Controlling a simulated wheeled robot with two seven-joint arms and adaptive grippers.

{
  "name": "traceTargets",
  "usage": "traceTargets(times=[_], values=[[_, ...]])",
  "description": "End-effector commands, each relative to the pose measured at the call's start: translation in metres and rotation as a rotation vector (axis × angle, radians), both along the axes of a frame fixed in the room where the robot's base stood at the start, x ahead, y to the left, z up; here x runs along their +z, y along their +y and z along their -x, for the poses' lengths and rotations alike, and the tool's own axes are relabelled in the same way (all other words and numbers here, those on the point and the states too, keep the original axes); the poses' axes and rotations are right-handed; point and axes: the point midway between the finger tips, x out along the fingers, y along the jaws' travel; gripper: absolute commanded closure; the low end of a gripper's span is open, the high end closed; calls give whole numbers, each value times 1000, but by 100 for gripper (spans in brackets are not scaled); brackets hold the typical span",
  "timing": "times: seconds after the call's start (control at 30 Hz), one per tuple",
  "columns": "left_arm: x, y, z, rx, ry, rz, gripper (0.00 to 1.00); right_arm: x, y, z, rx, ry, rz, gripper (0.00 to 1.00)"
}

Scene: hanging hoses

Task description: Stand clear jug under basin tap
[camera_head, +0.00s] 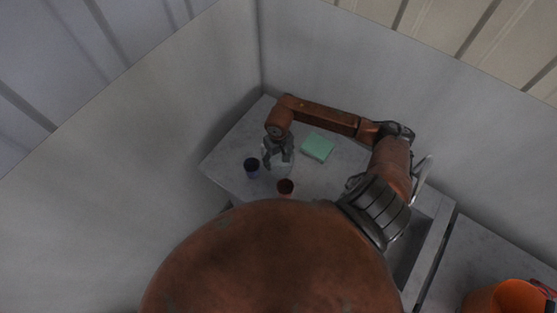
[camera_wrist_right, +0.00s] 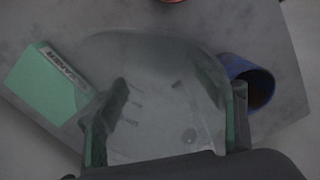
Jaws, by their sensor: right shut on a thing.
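The clear jug (camera_wrist_right: 158,85) fills the middle of the right wrist view, with its wide rim toward the top. My right gripper (camera_wrist_right: 168,125) is shut on it, one finger on each side. In the head view the gripper (camera_head: 278,155) is over the left part of the counter, and the jug (camera_head: 287,168) shows faintly beneath it. I cannot tell whether the jug touches the counter. The pale curved tap (camera_head: 424,172) stands at the right, partly behind my arm. The basin (camera_head: 413,250) is below it, largely hidden by my arm. My left gripper is out of view.
A dark blue cup (camera_head: 252,167) stands close left of the jug, and a red-brown cup (camera_head: 286,187) just in front. A green box (camera_head: 318,147) lies on the counter (camera_head: 232,151) to the right. Walls close in behind. An orange bucket (camera_head: 508,298) is at lower right.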

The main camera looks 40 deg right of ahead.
Motion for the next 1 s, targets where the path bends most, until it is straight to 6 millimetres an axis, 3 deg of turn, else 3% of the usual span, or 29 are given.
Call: traceTargets(times=[0.2, 0.5, 0.53, 0.77, 1.0], values=[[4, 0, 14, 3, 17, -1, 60, -16, 0, 0, 1, -1, -1, 62], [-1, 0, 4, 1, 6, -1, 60, -20, 0, -1, 0, -2, 1, 62], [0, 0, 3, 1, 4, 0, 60, -19, 0, 0, 0, -1, 0, 34], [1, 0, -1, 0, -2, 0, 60, -18, 0, 0, 0, -1, 0, 18], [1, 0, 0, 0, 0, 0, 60, -18, 0, 0, 0, -1, 0, 18]])
